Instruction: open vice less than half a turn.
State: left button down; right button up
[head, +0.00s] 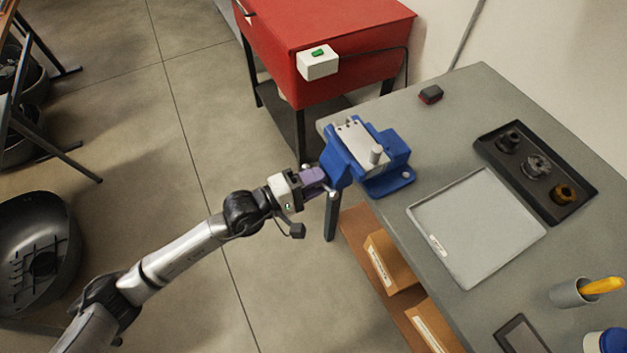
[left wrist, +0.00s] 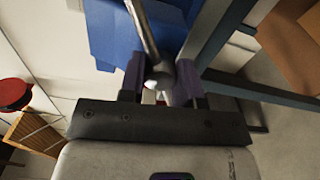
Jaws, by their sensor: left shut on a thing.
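A blue vice (head: 367,160) is mounted on the far left corner of the grey workbench. A pale cylindrical part (head: 375,153) stands at its jaws. My left gripper (head: 318,181) is at the vice's front, on the side facing the floor. In the left wrist view the vice's blue body (left wrist: 112,35) fills the top, and a metal handle bar (left wrist: 146,35) with a rounded end runs down between the purple fingers of my left gripper (left wrist: 160,80). The gripper is shut on this handle. My right gripper is not in view.
The grey workbench (head: 450,120) holds a pale tray (head: 470,273), a black tray (head: 490,140) with several round parts, a small red and black block (head: 431,94) and a grey cup (head: 570,293). A red cabinet (head: 345,60) stands behind the vice. Cardboard boxes (head: 392,262) sit below the bench.

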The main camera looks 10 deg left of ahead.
pick_arm(q)
jog(key=c, duration=0.8)
grip_release()
jog(key=shift+d, duration=0.1)
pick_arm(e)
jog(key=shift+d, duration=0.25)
pick_arm(q)
jog(key=b+v, duration=0.2)
jog(key=v, duration=1.1)
jog(key=shift+s+a, duration=0.2)
jog(key=shift+a, duration=0.15)
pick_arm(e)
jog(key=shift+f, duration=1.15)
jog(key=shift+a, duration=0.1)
